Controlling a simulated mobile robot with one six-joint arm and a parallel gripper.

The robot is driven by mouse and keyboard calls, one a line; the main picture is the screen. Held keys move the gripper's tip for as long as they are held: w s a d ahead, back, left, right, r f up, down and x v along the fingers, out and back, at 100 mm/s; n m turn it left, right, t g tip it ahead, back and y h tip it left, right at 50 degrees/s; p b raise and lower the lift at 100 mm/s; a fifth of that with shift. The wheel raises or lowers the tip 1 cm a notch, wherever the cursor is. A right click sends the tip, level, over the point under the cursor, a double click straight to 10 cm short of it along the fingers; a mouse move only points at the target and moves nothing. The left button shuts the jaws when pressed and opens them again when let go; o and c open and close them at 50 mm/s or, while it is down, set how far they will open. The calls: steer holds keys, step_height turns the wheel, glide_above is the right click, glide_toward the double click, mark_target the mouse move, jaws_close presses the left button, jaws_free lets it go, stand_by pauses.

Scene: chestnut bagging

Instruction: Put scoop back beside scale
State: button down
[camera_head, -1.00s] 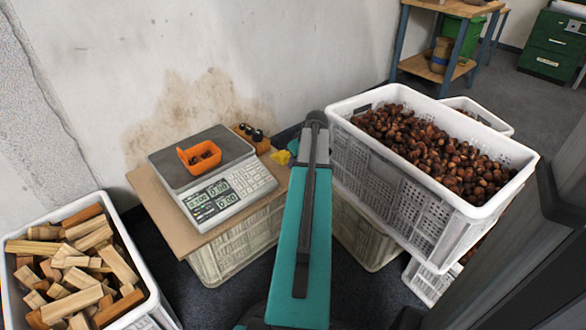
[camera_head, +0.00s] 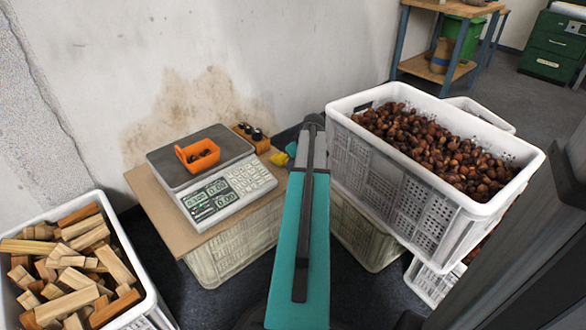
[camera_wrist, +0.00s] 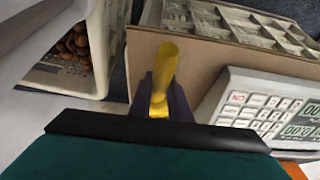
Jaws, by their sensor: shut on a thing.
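My gripper (camera_wrist: 162,98) is shut on the yellow handle of the scoop (camera_wrist: 166,65) in the wrist view. The rest of the scoop is hidden. In the head view, a small yellow part of the scoop (camera_head: 290,150) shows beside my teal arm, to the right of the scale; my gripper is hidden there.
A small wooden holder with dark-topped items (camera_head: 250,137) stands behind the scale. A white crate of chestnuts (camera_head: 385,170) is stacked at the right, close to my arm. A crate of wood blocks (camera_head: 140,255) is at the lower left. The wall (camera_head: 250,50) rises behind the scale.

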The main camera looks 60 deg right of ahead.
steer(key=shift+f, duration=0.3)
steer(key=c, duration=1.7)
jaws_free()
steer(key=shift+o, duration=0.2)
steer(key=shift+r, duration=0.1)
steer(key=p+v, duration=0.5)
steer(key=v, duration=0.7)
steer(key=shift+r+p, duration=0.1)
steer(key=shift+p, duration=0.2)
